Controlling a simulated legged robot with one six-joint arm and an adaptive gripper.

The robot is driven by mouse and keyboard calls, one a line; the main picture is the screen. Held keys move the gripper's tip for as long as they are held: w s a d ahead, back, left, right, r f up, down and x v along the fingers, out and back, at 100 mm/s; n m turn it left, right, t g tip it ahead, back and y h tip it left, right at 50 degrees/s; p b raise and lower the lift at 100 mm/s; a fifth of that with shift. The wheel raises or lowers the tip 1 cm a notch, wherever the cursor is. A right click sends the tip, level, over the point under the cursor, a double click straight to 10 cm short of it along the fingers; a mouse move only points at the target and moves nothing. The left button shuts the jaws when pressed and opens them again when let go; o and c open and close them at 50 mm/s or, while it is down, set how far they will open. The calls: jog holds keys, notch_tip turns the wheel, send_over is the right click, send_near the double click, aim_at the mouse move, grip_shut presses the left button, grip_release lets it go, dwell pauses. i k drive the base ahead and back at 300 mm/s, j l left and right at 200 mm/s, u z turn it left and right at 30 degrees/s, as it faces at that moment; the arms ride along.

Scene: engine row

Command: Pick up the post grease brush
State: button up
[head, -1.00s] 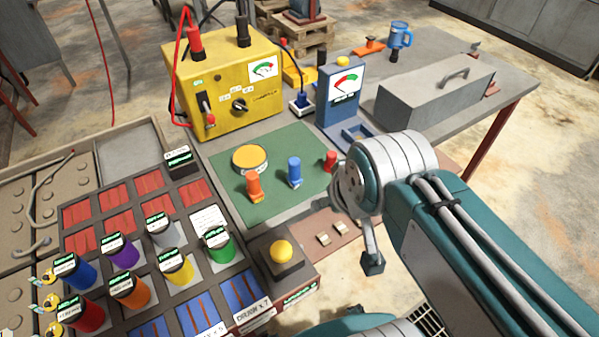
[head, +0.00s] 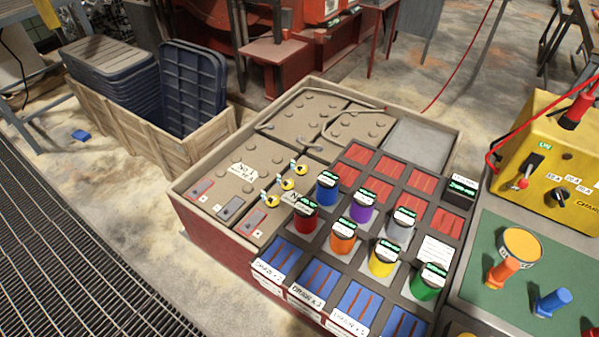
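An orange-handled tool (head: 503,270) stands upright on the green mat (head: 562,258) at the lower right, close against a round tin with a yellow-orange top (head: 521,243). A blue-handled tool (head: 552,301) stands to its right, and part of a red one (head: 591,334) shows at the bottom right corner. I cannot tell for sure which of these is the post grease brush; no label on them is readable. My gripper and arm are out of view.
A yellow charger (head: 550,145) with red leads stands behind the mat. Left of the mat is a battery bank (head: 262,165) with a grid holding several coloured cylinders, including a green one (head: 428,283). A wooden crate (head: 140,140) with dark blue bins stands at the far left.

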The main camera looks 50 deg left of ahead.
aim_at(542, 308)
jog(key=u, duration=2.1)
jog(key=z, duration=2.1)
jog(key=i+l, duration=0.1)
jog(key=l, duration=0.25)
jog(key=i+l, duration=0.1)
jog(key=l, duration=0.25)
jog(key=i+l, duration=0.1)
jog(key=l, duration=0.2)
jog(key=i+l, duration=0.1)
jog(key=i, duration=0.15)
